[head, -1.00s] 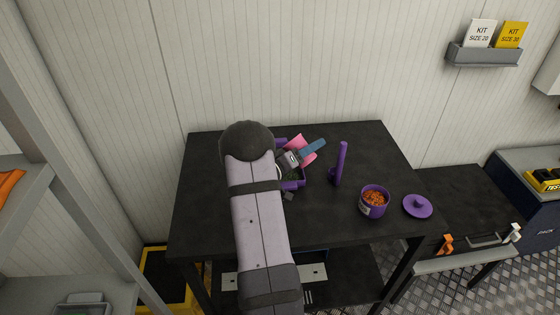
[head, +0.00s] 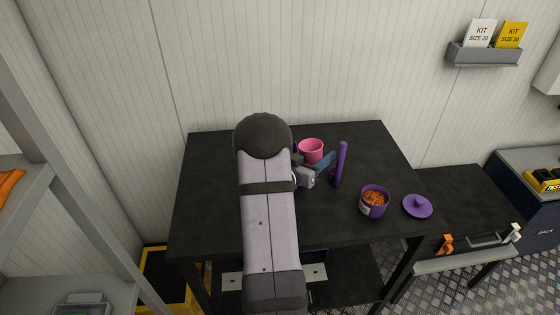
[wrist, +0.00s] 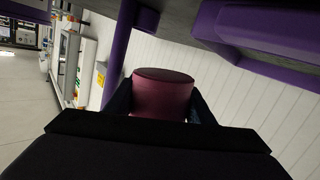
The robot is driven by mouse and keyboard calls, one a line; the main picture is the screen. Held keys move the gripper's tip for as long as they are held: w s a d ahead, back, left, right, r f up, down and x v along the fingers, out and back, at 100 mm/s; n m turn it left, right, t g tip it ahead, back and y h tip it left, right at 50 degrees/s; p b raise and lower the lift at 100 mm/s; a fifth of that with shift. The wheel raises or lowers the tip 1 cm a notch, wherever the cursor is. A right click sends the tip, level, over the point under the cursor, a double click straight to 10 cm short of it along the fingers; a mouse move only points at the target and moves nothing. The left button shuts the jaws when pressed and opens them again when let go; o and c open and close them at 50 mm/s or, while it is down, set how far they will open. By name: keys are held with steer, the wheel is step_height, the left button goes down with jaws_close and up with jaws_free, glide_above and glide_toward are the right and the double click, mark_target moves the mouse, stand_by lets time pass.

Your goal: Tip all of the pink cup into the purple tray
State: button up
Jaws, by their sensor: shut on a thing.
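The pink cup (head: 311,151) stands about upright in the head view, its open top facing up; its contents cannot be made out. My gripper (head: 319,162) is shut on it, and in the wrist view the cup (wrist: 164,94) sits between the two dark fingers. The purple tray (wrist: 265,28) shows in part at the upper right of the wrist view, apart from the cup. In the head view the tray is almost wholly hidden behind my arm, so what lies in it cannot be seen.
A purple upright post (head: 341,163) stands close to the right of my gripper. A purple pot with orange bits (head: 374,202) and a purple lid (head: 418,206) lie farther right on the black table (head: 215,210). The table's back right is clear.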

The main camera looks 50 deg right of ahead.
step_height(320, 180, up, 10)
steer(key=m, duration=0.1)
steer(key=shift+s+f+m, duration=0.15)
steer(key=shift+s+m, duration=0.15)
steer(key=shift+s, duration=0.05)
stand_by(0.5)
step_height(320, 180, up, 6)
steer(key=p, duration=0.5)
